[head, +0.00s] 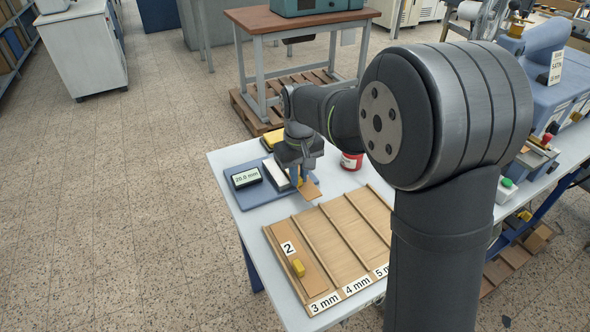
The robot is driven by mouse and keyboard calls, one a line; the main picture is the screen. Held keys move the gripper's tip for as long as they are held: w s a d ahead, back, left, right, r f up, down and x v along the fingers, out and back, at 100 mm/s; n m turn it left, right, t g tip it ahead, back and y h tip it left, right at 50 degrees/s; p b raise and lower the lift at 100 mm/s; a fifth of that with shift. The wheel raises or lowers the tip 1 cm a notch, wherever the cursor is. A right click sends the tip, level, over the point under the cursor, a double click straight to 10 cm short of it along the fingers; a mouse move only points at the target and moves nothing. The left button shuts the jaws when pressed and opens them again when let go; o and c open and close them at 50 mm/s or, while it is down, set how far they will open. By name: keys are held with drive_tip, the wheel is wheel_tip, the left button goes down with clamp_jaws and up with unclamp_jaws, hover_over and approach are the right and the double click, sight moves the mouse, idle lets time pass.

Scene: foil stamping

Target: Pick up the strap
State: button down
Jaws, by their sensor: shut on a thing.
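My gripper (298,178) points down over the back left of the white table, at the right side of a blue plate. It is shut on a tan strap (312,191), whose flat end shows just below and right of the fingers. The rest of the strap is hidden by the gripper, and I cannot tell whether it touches the plate or the table. In front is a wooden tray (336,217) with lanes labelled 3 mm, 4 mm and 5 mm. Its left lane holds a brown strip (310,268), a card marked 2 (288,248) and a small yellow block (297,268).
The blue plate (248,196) carries a display reading 20.0 mm (246,178) and a pale block (276,174). A red-and-white can (351,161) stands behind my gripper, and a yellow item (272,139) lies at the back edge. A blue machine (545,90) stands at the right.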

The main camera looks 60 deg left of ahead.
drive_tip(key=d, duration=2.9)
drive_tip(key=shift+d, duration=0.35)
drive_tip(key=shift+r, duration=0.15)
drive_tip(key=shift+d, duration=0.1)
drive_tip(key=shift+d, duration=0.45)
drive_tip(key=d, duration=0.9)
drive_tip(key=shift+d, duration=0.2)
drive_tip(key=shift+r, duration=0.1)
drive_tip(key=shift+r, duration=1.9)
drive_tip(key=shift+a, duration=0.1)
